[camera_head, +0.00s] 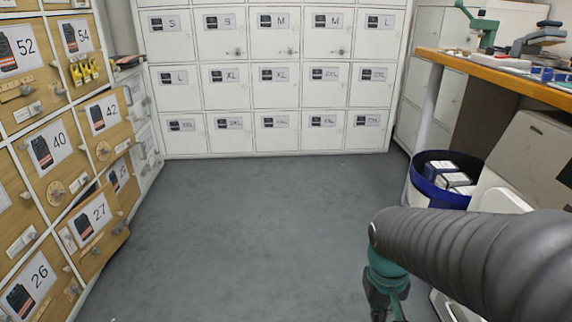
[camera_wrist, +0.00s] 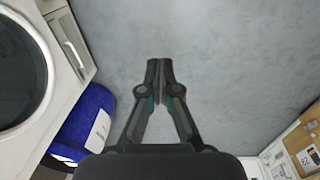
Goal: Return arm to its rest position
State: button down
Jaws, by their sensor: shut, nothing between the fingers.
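My arm, with a ribbed dark grey sleeve, reaches in from the lower right of the head view. My gripper (camera_head: 385,297) hangs at its end, pointing down over the grey floor, and is partly cut off by the lower frame edge. In the wrist view my gripper (camera_wrist: 160,62) shows its two dark fingers with the tips together. Nothing is between them. Below the tips there is only bare floor (camera_wrist: 230,60).
White size-labelled lockers (camera_head: 270,80) line the back. Wooden numbered drawers (camera_head: 60,160) stand at left, some ajar. A blue-rimmed bin (camera_head: 420,187) with boxes and an orange-topped workbench (camera_head: 495,72) are at right. A round-doored white machine (camera_wrist: 45,60) is near my gripper. The middle floor is clear.

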jog(key=s+a+r+t+p, duration=0.1)
jog(key=s+r+t, duration=0.1)
jog(key=r, duration=0.5)
jog(key=s+a+r+t+y+p, duration=0.1)
jog(key=s+r+t, duration=0.2)
jog(key=r, duration=0.4)
jog(key=shift+a, duration=0.2)
jog(key=shift+a, duration=0.1)
